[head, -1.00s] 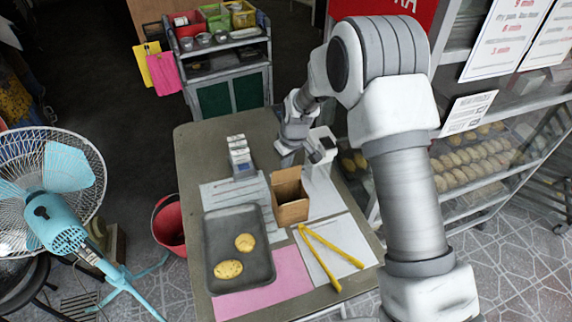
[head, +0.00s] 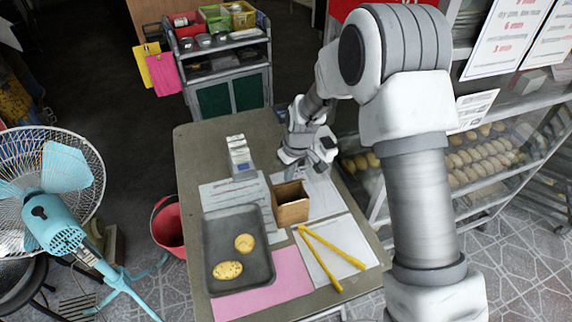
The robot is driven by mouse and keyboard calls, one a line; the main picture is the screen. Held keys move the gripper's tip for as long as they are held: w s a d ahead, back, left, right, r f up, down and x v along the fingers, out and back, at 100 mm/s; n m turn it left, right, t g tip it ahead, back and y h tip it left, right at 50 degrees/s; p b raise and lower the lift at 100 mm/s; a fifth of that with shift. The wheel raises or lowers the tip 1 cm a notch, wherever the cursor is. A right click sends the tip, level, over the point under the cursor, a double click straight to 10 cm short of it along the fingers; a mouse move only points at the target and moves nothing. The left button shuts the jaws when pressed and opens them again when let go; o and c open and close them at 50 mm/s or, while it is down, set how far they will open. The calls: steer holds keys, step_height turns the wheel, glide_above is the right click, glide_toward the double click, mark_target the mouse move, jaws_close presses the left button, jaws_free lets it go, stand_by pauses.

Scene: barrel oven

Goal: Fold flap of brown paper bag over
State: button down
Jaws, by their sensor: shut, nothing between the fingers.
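The brown paper bag (head: 292,208) stands upright on the table, right of the dark tray. Its top is still partly open, with a dark inside showing, and its back edge is low. My gripper (head: 324,158) is behind and to the right of the bag, above the table's right side. It is shut and holds nothing. It looks apart from the bag, though the fingertips are small and hard to make out.
Yellow tongs (head: 318,250) lie in front of the bag. A small white box (head: 240,155) stands behind the tray. A glass bread case (head: 480,190) borders the table's right side.

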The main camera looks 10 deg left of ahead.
stand_by(0.3)
steer(key=shift+s+d+f+b, duration=0.3)
steer(key=shift+s+b, duration=0.05)
steer(key=shift+s, duration=0.2)
steer(key=shift+s+d+f+b, duration=0.3)
steer(key=shift+s, duration=0.2)
steer(key=shift+f, duration=0.1)
steer(key=shift+f, duration=0.2)
steer(key=shift+w+a+r+p+v, duration=0.1)
steer(key=shift+w+a+p+v, duration=0.15)
steer(key=shift+p+v, duration=0.9)
steer(key=shift+w+a+r+p+v, duration=0.15)
steer(key=shift+p+v, duration=0.3)
steer(key=shift+v, duration=1.4)
steer(key=shift+w+a+f+p+v, duration=0.1)
steer(key=shift+w+a+p+v, duration=0.15)
steer(key=shift+p+v, duration=0.9)
steer(key=shift+r+b, duration=0.35)
